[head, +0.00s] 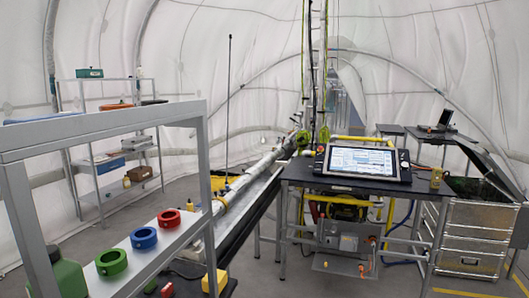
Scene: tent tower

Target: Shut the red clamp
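A red ring-shaped clamp (169,219) sits on the grey bench ledge at the lower left. A blue ring of the same kind (143,238) is just left of and nearer than it, and a green one (111,262) is nearer still. The three stand in a slanting row, apart from each other. At this size I cannot tell whether the red clamp is open or shut. My gripper is not in view.
A grey frame (100,127) rises over the ledge. A green bottle (67,277) stands left of the rings. A yellow object (214,281) lies to their right. A long pipe (245,180) runs behind. A dark table (300,172) with a monitor (358,161) stands right.

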